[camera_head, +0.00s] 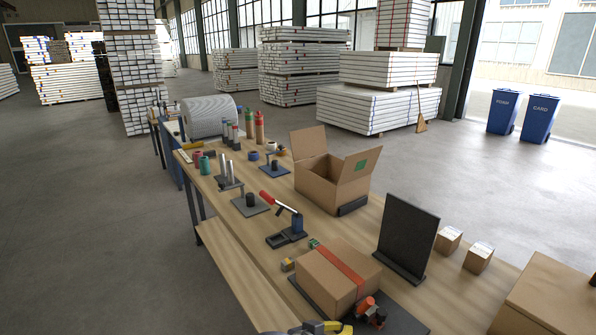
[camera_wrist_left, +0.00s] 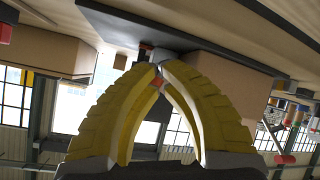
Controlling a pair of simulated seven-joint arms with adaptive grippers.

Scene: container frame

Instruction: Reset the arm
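My left gripper has yellow ridged fingers. It fills the middle of the left wrist view (camera_wrist_left: 158,66), where the fingers lean together and the tips appear to meet; nothing is clearly held. In the head view, part of the left gripper (camera_head: 318,327) shows at the bottom edge, beside the near end of the taped cardboard box (camera_head: 325,284). My right gripper is not in view.
The long wooden workbench (camera_head: 236,262) holds a black upright panel (camera_head: 407,236), an open carton (camera_head: 325,178), a red-handled tool (camera_head: 279,202), small boxes (camera_head: 448,240) and a large carton (camera_head: 552,300). Open floor surrounds the bench.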

